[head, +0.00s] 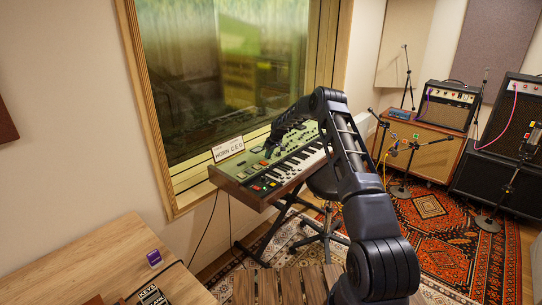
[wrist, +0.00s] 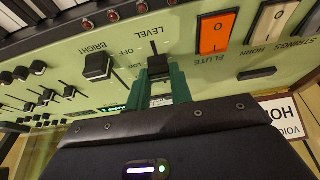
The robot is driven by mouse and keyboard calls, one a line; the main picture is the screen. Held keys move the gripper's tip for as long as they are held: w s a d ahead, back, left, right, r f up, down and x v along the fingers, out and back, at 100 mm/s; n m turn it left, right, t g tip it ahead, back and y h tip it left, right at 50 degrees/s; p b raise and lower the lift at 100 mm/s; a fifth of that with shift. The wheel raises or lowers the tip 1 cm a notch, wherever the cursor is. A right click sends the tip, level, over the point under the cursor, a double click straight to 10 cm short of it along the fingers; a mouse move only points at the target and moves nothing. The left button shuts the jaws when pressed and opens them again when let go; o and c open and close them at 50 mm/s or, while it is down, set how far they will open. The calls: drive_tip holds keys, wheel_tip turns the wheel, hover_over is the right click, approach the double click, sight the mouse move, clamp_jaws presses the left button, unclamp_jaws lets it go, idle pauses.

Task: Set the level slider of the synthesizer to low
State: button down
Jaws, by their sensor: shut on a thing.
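The synthesizer (head: 240,174), with a green panel and wooden ends, stands on a black stand below the window. My gripper (head: 272,146) reaches down onto its panel in the head view; the fingertips are too small to make out there. In the wrist view the panel is upside down. The level slider's black cap (wrist: 158,66) sits between the tips of my green-lined fingers (wrist: 160,80), at the end of its slot nearest my gripper. My gripper is shut on this cap. Small labels beside the slot include OFF; another is partly hidden by a finger.
The bright slider's black knob (wrist: 98,65) is close beside the level slider. An orange flute switch (wrist: 215,35) and a white horn switch (wrist: 272,24) lie to the right. A stool (head: 324,184) stands in front.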

drive_tip(key=c, duration=1.2)
unclamp_jaws()
drive_tip(key=shift+c, duration=0.2)
drive_tip(key=shift+r, duration=0.1)
drive_tip(key=v, duration=1)
drive_tip(key=shift+s+r, duration=0.2)
drive_tip(key=shift+r, duration=0.1)
drive_tip(key=shift+d, duration=0.1)
